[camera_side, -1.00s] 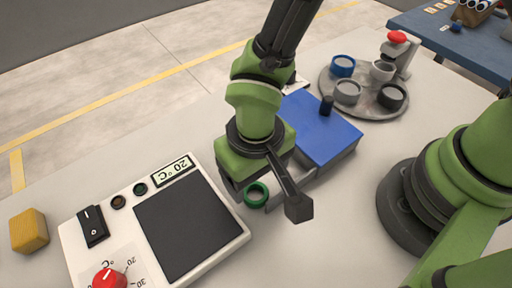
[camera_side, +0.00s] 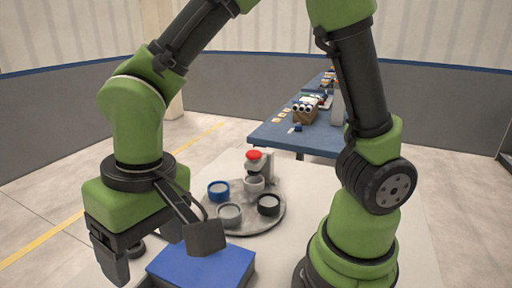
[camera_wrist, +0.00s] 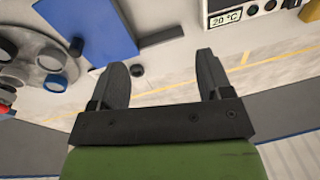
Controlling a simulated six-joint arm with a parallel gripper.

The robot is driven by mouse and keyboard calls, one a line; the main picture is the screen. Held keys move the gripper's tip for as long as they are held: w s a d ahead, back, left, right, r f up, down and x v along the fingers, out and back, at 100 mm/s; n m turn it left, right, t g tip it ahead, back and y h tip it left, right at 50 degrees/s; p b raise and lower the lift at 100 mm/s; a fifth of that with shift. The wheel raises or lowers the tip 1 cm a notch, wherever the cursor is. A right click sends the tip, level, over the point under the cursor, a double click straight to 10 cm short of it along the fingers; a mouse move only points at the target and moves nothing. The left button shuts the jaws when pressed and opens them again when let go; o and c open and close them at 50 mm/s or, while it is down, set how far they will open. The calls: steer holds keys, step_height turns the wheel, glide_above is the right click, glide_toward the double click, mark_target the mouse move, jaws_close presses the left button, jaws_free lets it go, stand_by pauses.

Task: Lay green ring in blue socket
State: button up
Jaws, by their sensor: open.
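My gripper (camera_side: 161,262) is open and empty, at the left in the side view, near the left end of the blue-topped box. In the wrist view its two dark fingers (camera_wrist: 161,62) stand wide apart. The blue socket (camera_side: 219,198) is a round cup on the grey round plate, right of and beyond my gripper. It also shows at the left of the wrist view (camera_wrist: 55,87). I cannot make out the green ring in either current view; it is hidden or out of frame.
The round plate (camera_side: 247,222) also holds light grey and dark cups, with a red-buttoned post (camera_side: 259,160) behind. The blue-topped box (camera_side: 205,266) has a black knob (camera_wrist: 76,46). A 20 °C panel (camera_wrist: 250,12) lies top right in the wrist view.

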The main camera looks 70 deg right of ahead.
steer(key=s+d+r+m+t, duration=0.2)
steer(key=s+d+r+t, duration=0.3)
steer(key=d+r, duration=0.6)
steer(key=s+d, duration=0.2)
steer(key=shift+s+d+m+t+y, duration=0.3)
steer(key=shift+s+d+m+y, duration=0.1)
steer(key=shift+s+d+r, duration=0.15)
steer(key=shift+s+d, duration=0.05)
steer(key=shift+s, duration=0.15)
steer(key=shift+c, duration=1)
